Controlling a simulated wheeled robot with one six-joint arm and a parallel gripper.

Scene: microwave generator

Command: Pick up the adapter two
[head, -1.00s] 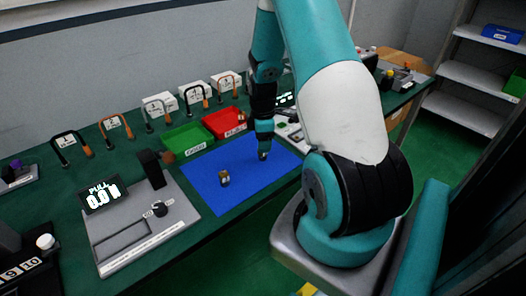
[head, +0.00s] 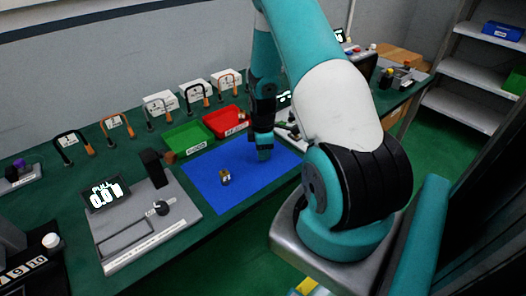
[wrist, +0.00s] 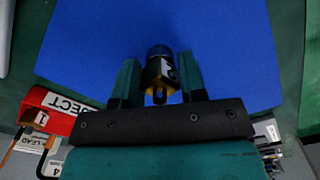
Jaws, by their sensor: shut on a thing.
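In the wrist view my gripper (wrist: 158,82) is shut on a small brass-coloured adapter (wrist: 153,88) with a dark rounded end and a white label. The mark on the label is too small to read for sure. The blue mat (wrist: 235,60) is behind it. In the head view my gripper (head: 264,155) points down at the right-hand back part of the mat (head: 215,195), and the held adapter is hidden there. A second small brass and dark piece (head: 225,177) stands on the mat to the left, apart from my gripper.
A green bin (head: 188,138) and a red bin (head: 224,122) stand behind the mat. A grey pull-test station (head: 140,235) with a display (head: 106,194) is at the left. Several cable loops on stands line the back. The mat's front is clear.

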